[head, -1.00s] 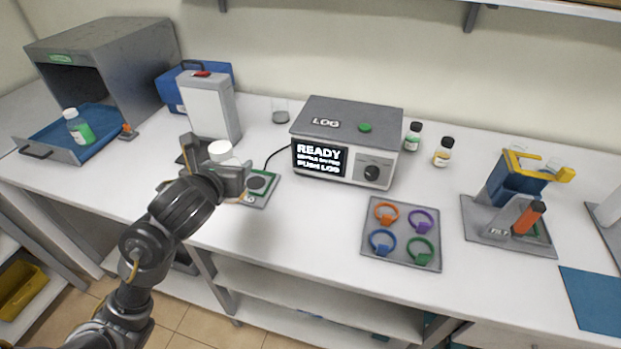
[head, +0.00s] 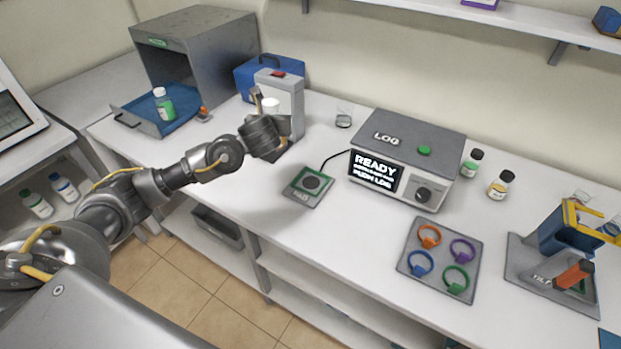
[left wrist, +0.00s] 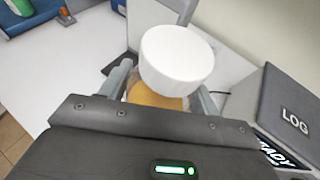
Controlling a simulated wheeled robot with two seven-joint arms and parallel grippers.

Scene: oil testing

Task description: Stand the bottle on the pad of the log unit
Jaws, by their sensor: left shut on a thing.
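The bottle has a white cap (head: 270,104) and an amber body (left wrist: 152,97). My left gripper (head: 272,117) is shut on it, with a finger on each side of the body in the left wrist view. The bottle is in front of the white-and-grey upright unit, back and left of the pad. The log unit (head: 405,155) is a grey box with a lit screen reading READY and a green button. Its pad (head: 308,186), a dark disc on a green-edged plate, is empty at the unit's front left. Most of the bottle is hidden in the head view. My right gripper is not in view.
The upright unit (head: 283,90) stands close behind the bottle. A cable runs from the log unit towards the pad. A ring tray (head: 440,262) lies to the right. The table around the pad is clear.

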